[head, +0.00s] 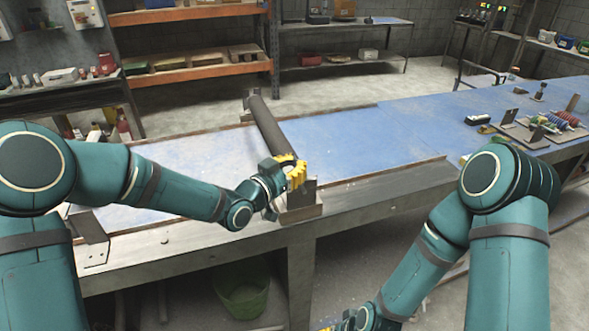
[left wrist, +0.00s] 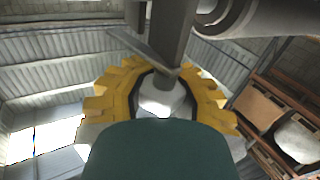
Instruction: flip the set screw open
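A dark grey tube (head: 270,128) lies on supports on the blue bench. Its near end rests by a metal stand (head: 303,205) at the front edge. My left gripper (head: 297,172), with yellow fingers, is at this near end. In the left wrist view, the yellow fingers (left wrist: 160,75) lie either side of a grey upright (left wrist: 171,32) and a thin slanted bar (left wrist: 140,47); whether they touch either is unclear. The tube also shows there (left wrist: 268,18). I cannot pick out the set screw for certain. My right gripper (head: 338,324) is low, mostly cut off by the bottom edge.
The blue bench (head: 350,135) is mostly clear beside the tube. Small fixtures and coloured parts (head: 562,120) stand at its right end. A green bin (head: 242,295) is under the bench. Shelves (head: 190,55) stand behind. My right arm hangs in front of the bench.

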